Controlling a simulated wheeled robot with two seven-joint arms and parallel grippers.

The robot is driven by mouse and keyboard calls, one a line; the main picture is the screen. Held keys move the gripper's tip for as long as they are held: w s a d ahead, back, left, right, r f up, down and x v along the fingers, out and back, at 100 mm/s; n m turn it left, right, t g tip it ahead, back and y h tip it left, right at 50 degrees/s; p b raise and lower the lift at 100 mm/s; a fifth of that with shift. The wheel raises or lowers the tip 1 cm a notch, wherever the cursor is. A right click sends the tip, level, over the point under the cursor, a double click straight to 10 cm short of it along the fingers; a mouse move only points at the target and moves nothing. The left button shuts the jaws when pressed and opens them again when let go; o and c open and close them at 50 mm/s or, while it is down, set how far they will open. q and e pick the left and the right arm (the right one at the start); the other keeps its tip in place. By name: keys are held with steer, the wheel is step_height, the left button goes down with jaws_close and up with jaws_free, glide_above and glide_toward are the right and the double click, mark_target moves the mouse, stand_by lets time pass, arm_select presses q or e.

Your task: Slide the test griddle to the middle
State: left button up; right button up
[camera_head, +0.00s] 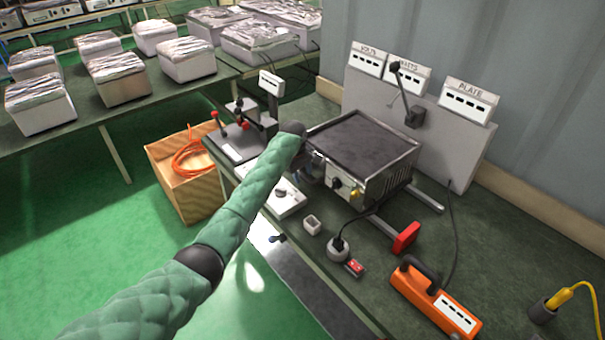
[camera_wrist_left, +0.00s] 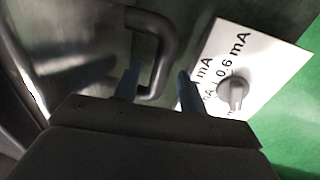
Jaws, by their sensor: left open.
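The test griddle (camera_head: 362,146), a metal box with a dark flat top, stands on the workbench on rails. Its front has a black knob and a yellow part. My left arm reaches in from the left, and my left gripper (camera_head: 309,168) is at the griddle's left side, mostly hidden by the arm. In the left wrist view, the griddle's shiny side (camera_wrist_left: 75,45) fills the upper left. A dark curved handle (camera_wrist_left: 166,38) stands out from it. My left gripper (camera_wrist_left: 160,78) is open, its blue fingertips on either side of the handle's lower part. I cannot tell whether they touch it.
A meter board (camera_head: 420,135) stands behind.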

steer(key=shift+f, duration=0.1)
arm_select(q)
steer(key=shift+a+r, duration=0.1)
steer(key=shift+r, duration=0.2)
step_height(320, 180, up, 7)
steer(key=a+b, duration=0.1)
steer(key=b, duration=0.2)
steer(key=shift+s, duration=0.45)
arm_select(e)
steer(key=w+a+r, duration=0.2)
steer(key=w+r, duration=0.1)
steer(key=w, duration=0.2)
steer(key=shift+w, duration=0.15)
